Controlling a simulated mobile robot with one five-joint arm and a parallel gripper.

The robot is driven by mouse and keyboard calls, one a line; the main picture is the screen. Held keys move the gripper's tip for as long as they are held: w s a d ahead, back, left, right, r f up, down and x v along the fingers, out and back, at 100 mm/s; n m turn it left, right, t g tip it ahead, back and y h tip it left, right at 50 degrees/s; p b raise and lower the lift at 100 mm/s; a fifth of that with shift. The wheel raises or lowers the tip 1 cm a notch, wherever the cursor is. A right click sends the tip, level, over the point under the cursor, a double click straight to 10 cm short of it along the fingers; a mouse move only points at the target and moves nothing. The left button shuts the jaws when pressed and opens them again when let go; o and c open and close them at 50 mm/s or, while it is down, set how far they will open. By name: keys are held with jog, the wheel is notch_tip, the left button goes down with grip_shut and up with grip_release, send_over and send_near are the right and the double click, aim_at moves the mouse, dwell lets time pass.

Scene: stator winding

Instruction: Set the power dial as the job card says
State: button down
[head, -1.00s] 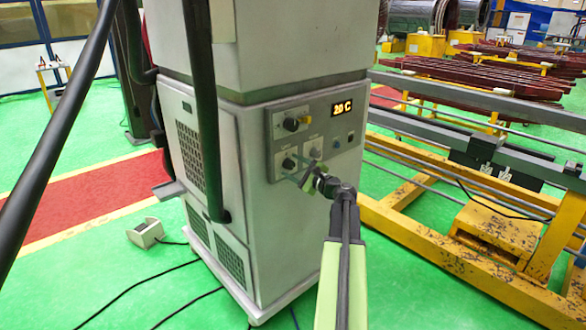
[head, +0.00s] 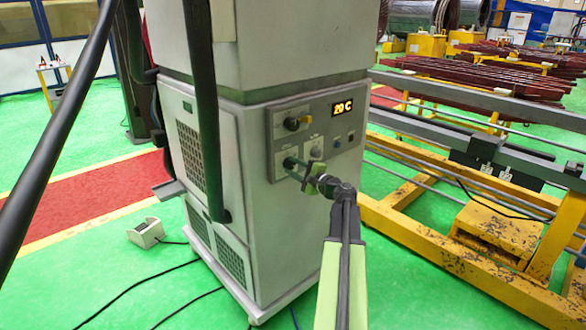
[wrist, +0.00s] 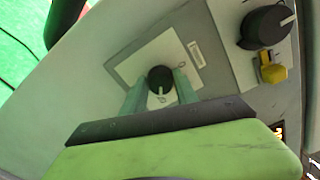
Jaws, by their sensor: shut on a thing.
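A black round dial (wrist: 160,78) with a white pointer mark sits on a pale plate, between the two greenish fingers of my gripper (wrist: 160,88). The pointer mark is toward the bottom of the wrist picture. In the head view my gripper (head: 296,170) is at the lower left dial (head: 288,162) of the cabinet's grey control panel (head: 281,134). The fingers partly cover this dial there. The printed labels are too small to read, so I cannot tell which dial is the power dial. I cannot make out a job card.
A second black dial (wrist: 264,26) with a yellow part (wrist: 272,71) beside it is at upper right in the wrist view. The lit display (head: 344,107) reads 20 C. A yellow frame (head: 420,235) stands right of the cabinet. Cables lie on the green floor.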

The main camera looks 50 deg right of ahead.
jog(key=shift+n, duration=0.3)
jog(key=c, duration=0.9)
grip_release()
jog(key=shift+c, duration=0.2)
jog(key=s+a, duration=0.1)
jog(key=s, duration=1.6)
jog(key=shift+s+a, duration=0.15)
jog(key=shift+s, duration=0.05)
